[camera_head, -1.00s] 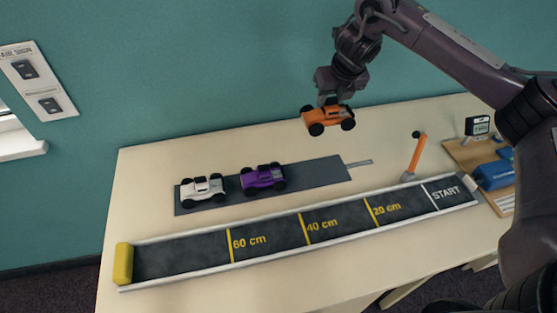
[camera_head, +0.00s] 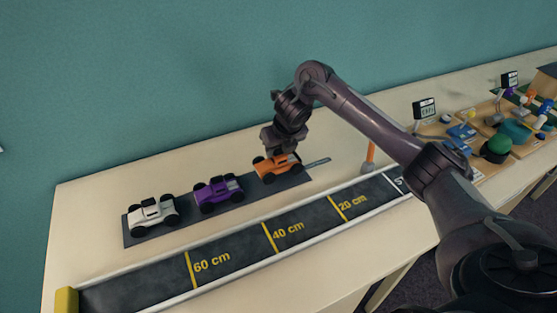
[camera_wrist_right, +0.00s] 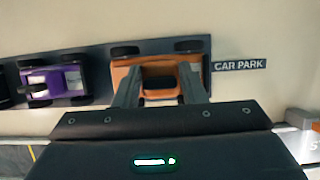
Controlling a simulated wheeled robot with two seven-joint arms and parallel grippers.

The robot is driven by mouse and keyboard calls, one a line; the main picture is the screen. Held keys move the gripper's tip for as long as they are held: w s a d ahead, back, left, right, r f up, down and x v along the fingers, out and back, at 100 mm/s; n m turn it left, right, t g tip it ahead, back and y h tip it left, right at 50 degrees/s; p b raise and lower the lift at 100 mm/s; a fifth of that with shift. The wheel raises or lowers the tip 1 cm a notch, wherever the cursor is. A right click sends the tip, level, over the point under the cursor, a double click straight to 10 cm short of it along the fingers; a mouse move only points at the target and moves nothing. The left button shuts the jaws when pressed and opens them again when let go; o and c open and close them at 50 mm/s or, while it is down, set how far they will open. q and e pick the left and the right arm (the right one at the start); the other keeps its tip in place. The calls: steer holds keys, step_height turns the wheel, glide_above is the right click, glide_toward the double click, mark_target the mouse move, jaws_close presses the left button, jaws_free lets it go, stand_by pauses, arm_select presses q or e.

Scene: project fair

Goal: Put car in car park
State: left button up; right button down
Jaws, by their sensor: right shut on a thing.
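The orange car (camera_head: 277,166) is at the right end of the dark grey car park strip (camera_head: 181,220), beside the purple car. My right gripper (camera_head: 283,152) is above it and shut on it. In the right wrist view the two fingers grip the orange car (camera_wrist_right: 131,79) across its body, and the "CAR PARK" label (camera_wrist_right: 239,64) lies just to its right. The car is over or on the strip; I cannot tell whether its wheels touch. The purple car (camera_head: 218,192) and the white car (camera_head: 153,214) stand on the strip to the left. My left gripper is not in view.
A black track (camera_head: 240,250) with distance marks and pale side rails runs in front of the strip. A yellow block (camera_head: 66,301) closes its left end. An orange post (camera_head: 370,153) stands near its right end. Other projects fill the table's right side.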

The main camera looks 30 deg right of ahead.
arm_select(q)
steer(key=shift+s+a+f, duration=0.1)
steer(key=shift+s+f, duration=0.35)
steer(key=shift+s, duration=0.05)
arm_select(e)
steer(key=shift+f, duration=1.4)
